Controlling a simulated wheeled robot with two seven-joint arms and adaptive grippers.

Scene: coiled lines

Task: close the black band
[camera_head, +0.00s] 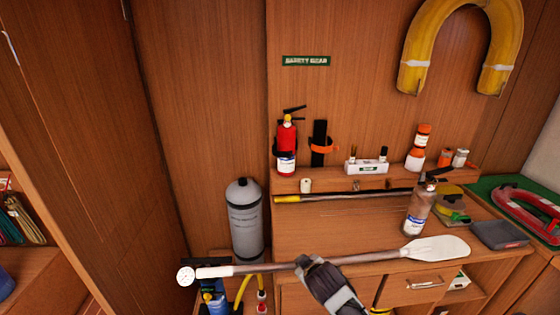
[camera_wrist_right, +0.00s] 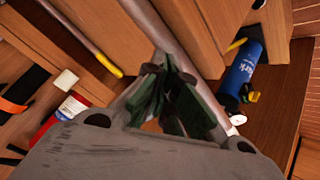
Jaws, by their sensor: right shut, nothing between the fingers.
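A black upright band (camera_head: 320,132) is on the wood back panel, right of the red fire extinguisher (camera_head: 286,138). An orange strap (camera_head: 326,148) crosses it and sticks out to the right; I cannot tell whether it is fastened. In the right wrist view the black band (camera_wrist_right: 28,86) lies at the left edge, partly cut off, with its orange strap (camera_wrist_right: 12,106). My right gripper (camera_head: 308,264) is at the paddle (camera_head: 388,253), well below and apart from the band. Its dark fingers (camera_wrist_right: 168,100) are shut and empty, overlapping the paddle shaft in view. My left gripper is out of view.
A grey cylinder (camera_head: 245,222) stands at the left. A white caddy (camera_head: 367,167) and orange-white bottles (camera_head: 418,148) line the ledge. A blue canister (camera_wrist_right: 240,72) is low down.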

